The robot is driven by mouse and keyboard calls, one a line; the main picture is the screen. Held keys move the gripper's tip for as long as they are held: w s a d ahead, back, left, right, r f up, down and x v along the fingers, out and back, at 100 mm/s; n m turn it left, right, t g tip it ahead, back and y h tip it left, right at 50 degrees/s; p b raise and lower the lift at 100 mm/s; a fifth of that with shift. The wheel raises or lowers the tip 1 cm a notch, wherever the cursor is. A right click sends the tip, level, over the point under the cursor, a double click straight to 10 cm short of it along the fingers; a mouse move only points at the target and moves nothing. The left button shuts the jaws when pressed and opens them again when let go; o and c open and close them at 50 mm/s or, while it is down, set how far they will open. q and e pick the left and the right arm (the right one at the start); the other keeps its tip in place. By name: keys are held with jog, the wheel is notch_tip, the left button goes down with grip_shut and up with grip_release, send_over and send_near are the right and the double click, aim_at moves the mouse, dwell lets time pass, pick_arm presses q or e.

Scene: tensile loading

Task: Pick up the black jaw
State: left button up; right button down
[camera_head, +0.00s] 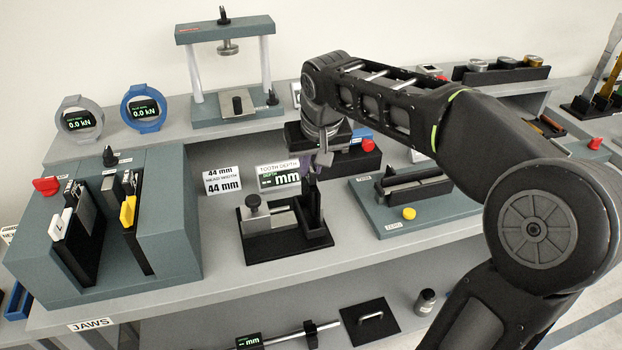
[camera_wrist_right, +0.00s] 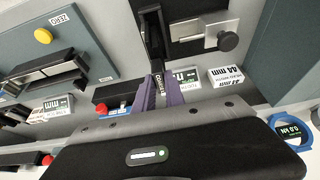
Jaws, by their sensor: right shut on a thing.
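My right gripper (camera_head: 325,155) reaches down over the tooth-depth gauge stand in the middle of the bench. Its fingers are shut on the top of an upright black jaw (camera_head: 312,190). In the right wrist view the purple fingers (camera_wrist_right: 159,92) close around a dark labelled piece of the jaw (camera_wrist_right: 158,74). The jaw's lower end is at the black slot part of the gauge stand (camera_head: 271,248); I cannot tell whether it is seated or clear of it. My left gripper is not in view.
A grey-green jaw rack (camera_head: 172,215) with yellow and white-tagged pieces stands at left. A fixture with a yellow knob (camera_head: 409,213) lies to the right. Display cards (camera_head: 278,177) stand behind the gauge. A press frame (camera_head: 236,108) and round readouts (camera_head: 144,108) occupy the raised back shelf.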

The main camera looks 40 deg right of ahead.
notch_tip(320, 180, up, 5)
jog(key=shift+r, duration=0.15)
dwell(0.7)
